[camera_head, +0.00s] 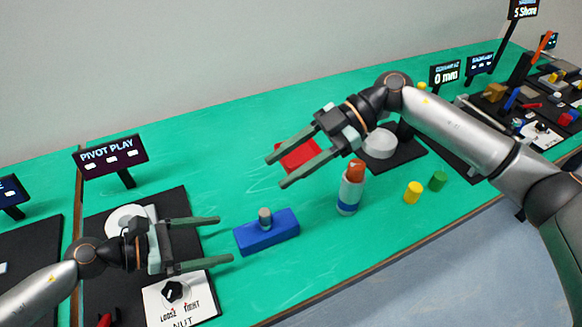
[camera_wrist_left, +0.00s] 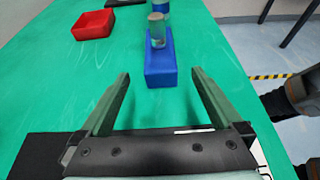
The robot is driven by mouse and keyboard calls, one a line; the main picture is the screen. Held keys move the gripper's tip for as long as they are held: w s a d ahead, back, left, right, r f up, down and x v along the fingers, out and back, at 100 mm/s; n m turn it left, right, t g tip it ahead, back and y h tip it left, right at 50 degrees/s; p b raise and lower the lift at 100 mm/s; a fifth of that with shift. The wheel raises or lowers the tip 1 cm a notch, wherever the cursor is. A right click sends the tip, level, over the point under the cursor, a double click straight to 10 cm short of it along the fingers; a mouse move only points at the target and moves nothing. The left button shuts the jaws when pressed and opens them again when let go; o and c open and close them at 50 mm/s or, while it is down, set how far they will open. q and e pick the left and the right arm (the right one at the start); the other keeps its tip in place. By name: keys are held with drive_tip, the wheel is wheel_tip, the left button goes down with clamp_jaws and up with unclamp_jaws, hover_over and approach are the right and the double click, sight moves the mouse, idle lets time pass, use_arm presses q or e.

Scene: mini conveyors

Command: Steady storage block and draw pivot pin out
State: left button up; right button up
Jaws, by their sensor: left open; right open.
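The blue storage block (camera_head: 268,234) lies on the green table in the middle of the head view. The grey pivot pin (camera_head: 265,218) stands upright in its top. In the left wrist view the block (camera_wrist_left: 161,72) is straight ahead, with the pin (camera_wrist_left: 157,30) near its far end. My left gripper (camera_head: 226,239) is open and empty, its fingertips just left of the block, apart from it. In the left wrist view its fingers (camera_wrist_left: 161,78) spread to either side of the block's near end. My right gripper (camera_head: 276,172) is open and empty, above and behind the block.
A red tray (camera_head: 297,156) lies behind the block, partly under my right gripper. A bottle with an orange cap (camera_head: 351,190) stands right of the block. Yellow (camera_head: 413,192) and green (camera_head: 438,181) cylinders stand farther right. The PIVOT PLAY sign (camera_head: 110,157) stands at left.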

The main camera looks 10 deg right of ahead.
sight(268, 233)
use_arm(q)
drive_tip(key=shift+d, duration=0.15)
drive_tip(key=x, duration=1.2)
drive_tip(key=shift+d+f, duration=0.1)
drive_tip(key=shift+d, duration=0.05)
use_arm(e)
drive_tip(key=f+h, duration=0.1)
drive_tip(key=h, duration=0.1)
drive_tip(key=w+f+m+t+h, duration=0.1)
drive_tip(key=h, duration=0.1)
drive_tip(key=f+h, duration=0.1)
drive_tip(key=h, duration=0.1)
drive_tip(key=shift+w+d+m+t+h, duration=0.15)
drive_tip(key=shift+d+m+t+h, duration=0.15)
drive_tip(key=shift+d+m, duration=0.1)
use_arm(q)
drive_tip(key=c, duration=1.5)
drive_tip(key=shift+s+f, duration=0.1)
drive_tip(key=shift+f, duration=0.1)
use_arm(e)
drive_tip(key=shift+o, duration=0.2)
